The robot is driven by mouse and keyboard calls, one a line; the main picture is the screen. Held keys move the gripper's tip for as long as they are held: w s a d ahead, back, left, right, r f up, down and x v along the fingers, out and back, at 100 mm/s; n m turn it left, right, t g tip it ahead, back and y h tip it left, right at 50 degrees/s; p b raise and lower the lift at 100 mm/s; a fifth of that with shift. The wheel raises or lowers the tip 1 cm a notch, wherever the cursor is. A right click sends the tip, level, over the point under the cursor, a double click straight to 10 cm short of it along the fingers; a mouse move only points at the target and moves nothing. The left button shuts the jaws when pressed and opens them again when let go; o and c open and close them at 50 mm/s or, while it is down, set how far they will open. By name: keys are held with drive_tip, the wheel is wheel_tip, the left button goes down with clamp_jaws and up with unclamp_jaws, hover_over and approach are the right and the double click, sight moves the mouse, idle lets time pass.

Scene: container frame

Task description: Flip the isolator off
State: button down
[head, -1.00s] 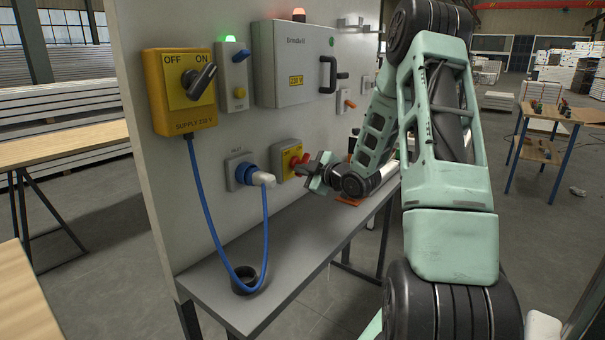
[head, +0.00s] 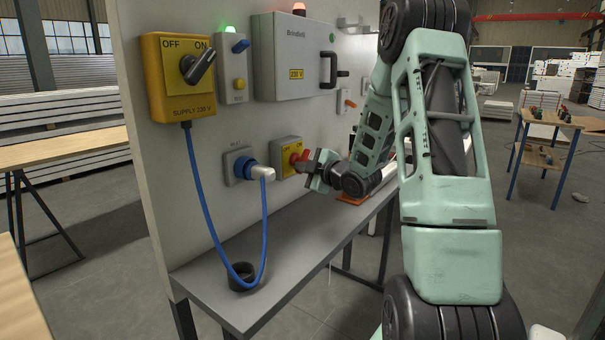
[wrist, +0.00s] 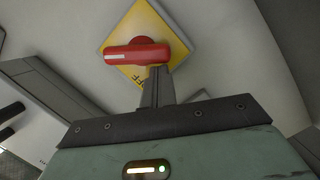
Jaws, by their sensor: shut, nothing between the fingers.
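A red rotary handle (head: 299,157) sits on a yellow plate (head: 285,158) on a grey box low on the panel. In the wrist view the red handle (wrist: 137,55) lies nearly level across the tilted yellow plate (wrist: 150,20), with a white mark towards its left end. My gripper (head: 312,163) is beside the handle. In the wrist view my gripper (wrist: 157,72) has its fingers shut together, with tips at the lower edge of the handle, right of its middle. I cannot tell whether they touch. Nothing is held.
A yellow supply box (head: 180,75) has a black knob turned towards ON. A blue cable (head: 207,220) runs from it to the inlet plug (head: 262,174) left of the handle. A grey shelf (head: 300,235) lies below, with a black cup (head: 243,275). A grey cabinet (head: 290,55) is above.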

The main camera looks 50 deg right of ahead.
drive_tip(key=d+f+n+t+b, duration=0.1)
drive_tip(key=n+b, duration=0.4)
drive_tip(key=b, duration=0.6)
drive_tip(key=d+f+n+t+b, duration=0.1)
drive_tip(key=n+b, duration=0.4)
drive_tip(key=b, duration=0.6)
drive_tip(key=d+f+n+t+b, duration=0.1)
drive_tip(key=n+b, duration=0.4)
drive_tip(key=b, duration=0.7)
drive_tip(key=shift+w+d+f, duration=0.1)
drive_tip(key=shift+d+f, duration=0.1)
drive_tip(key=shift+f, duration=0.25)
drive_tip(key=shift+d+r+n+t+y+b, duration=0.15)
drive_tip(key=shift+n+t+y+b, duration=0.15)
drive_tip(key=shift+n+b, duration=0.15)
